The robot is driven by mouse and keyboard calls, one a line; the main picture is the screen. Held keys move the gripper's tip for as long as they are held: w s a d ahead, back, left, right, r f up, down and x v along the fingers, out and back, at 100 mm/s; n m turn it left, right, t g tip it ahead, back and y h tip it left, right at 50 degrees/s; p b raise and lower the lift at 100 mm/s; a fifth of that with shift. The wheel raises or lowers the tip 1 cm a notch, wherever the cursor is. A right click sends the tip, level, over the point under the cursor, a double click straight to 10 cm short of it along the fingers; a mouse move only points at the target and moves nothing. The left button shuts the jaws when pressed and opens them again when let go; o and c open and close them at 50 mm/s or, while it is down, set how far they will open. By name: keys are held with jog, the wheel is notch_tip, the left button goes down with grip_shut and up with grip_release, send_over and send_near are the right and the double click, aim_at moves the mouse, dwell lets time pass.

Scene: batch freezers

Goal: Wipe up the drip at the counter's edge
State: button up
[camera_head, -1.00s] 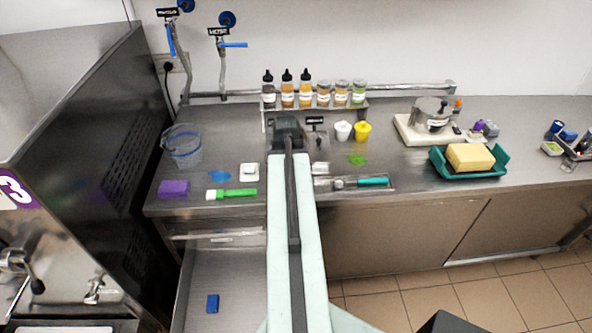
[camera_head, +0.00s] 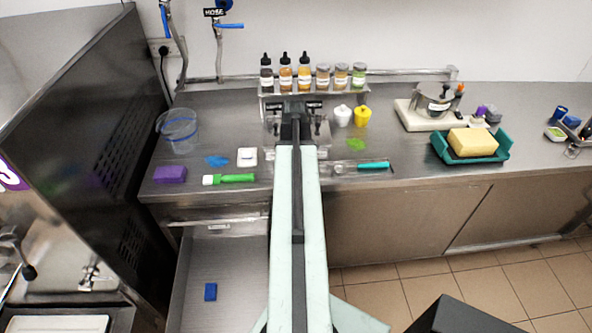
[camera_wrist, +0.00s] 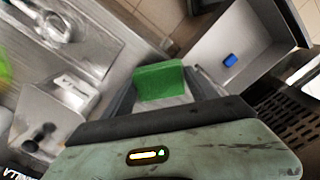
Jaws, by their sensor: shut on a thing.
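My gripper (camera_wrist: 163,92) is shut on a green sponge-like block (camera_wrist: 158,78), which shows between the two fingers in the wrist view. In the head view my arm reaches straight out over the counter (camera_head: 400,176), with its end in front of the bottle shelf; the green block is hidden there. A blue spill (camera_head: 216,161) lies on the counter to the left of my arm. A green spill (camera_head: 356,144) lies to the right of it. I cannot make out for sure a drip at the counter's front edge.
An open drawer (camera_head: 188,300) below the counter holds a blue block (camera_head: 210,292). A teal tray (camera_head: 440,150) with a yellow block (camera_head: 473,141) is at right.

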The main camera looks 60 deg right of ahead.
jog(key=shift+f+b, duration=0.95)
jog(key=shift+f, duration=0.05)
dwell(0.5)
jog(key=shift+w, duration=0.1)
jog(key=shift+w+d+r, duration=0.1)
jog(key=shift+w+d, duration=0.45)
jog(key=shift+d, duration=0.25)
jog(key=shift+w+d+r, duration=0.1)
jog(key=shift+w+d, duration=0.45)
jog(key=shift+d, duration=0.2)
jog(key=shift+w+d+f, duration=0.1)
jog(key=shift+w+d, duration=0.45)
jog(key=shift+d, duration=0.2)
jog(key=shift+w+d+f, duration=0.1)
jog(key=shift+w+d, duration=0.4)
jog(key=shift+d, duration=0.25)
jog(key=shift+r, duration=0.1)
